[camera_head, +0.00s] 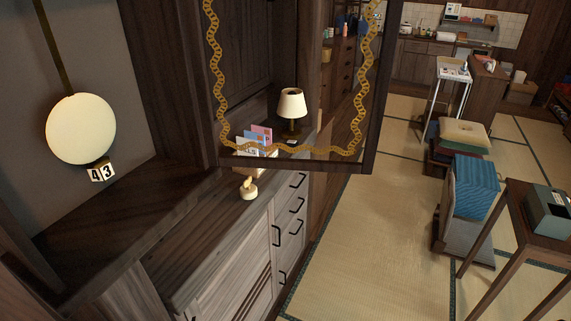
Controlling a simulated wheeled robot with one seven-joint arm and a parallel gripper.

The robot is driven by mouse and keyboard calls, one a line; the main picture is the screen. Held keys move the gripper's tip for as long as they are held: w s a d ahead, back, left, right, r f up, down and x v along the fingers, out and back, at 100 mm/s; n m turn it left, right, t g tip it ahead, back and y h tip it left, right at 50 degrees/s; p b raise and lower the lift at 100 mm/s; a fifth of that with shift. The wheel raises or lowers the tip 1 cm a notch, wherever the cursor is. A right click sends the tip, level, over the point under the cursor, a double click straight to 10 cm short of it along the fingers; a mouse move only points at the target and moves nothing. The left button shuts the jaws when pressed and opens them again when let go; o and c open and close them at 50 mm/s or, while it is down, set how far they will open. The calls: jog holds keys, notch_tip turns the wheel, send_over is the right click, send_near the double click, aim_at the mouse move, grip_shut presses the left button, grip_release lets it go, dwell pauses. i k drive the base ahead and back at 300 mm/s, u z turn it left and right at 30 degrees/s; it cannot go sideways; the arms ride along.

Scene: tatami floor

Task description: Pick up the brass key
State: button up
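I cannot make out a brass key in the head view. My gripper and arm are not in view. A small cream figure-like object (248,191) stands on the wooden cabinet top (205,232), just below the framed panel.
A dark framed panel with gold trim (365,150) stands above the cabinet. Cushions (465,134), a blue stack (473,188) and a side table (535,228) stand right. Tatami (375,235) between is clear.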

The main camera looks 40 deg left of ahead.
aim_at(246, 184)
jog(key=u, duration=0.15)
jog(key=i, duration=1.6)
jog(key=u, duration=1.25)
jog(key=i, duration=0.95)
jog(key=u, duration=1.25)
jog(key=i, duration=0.45)
jog(key=u, duration=0.25)
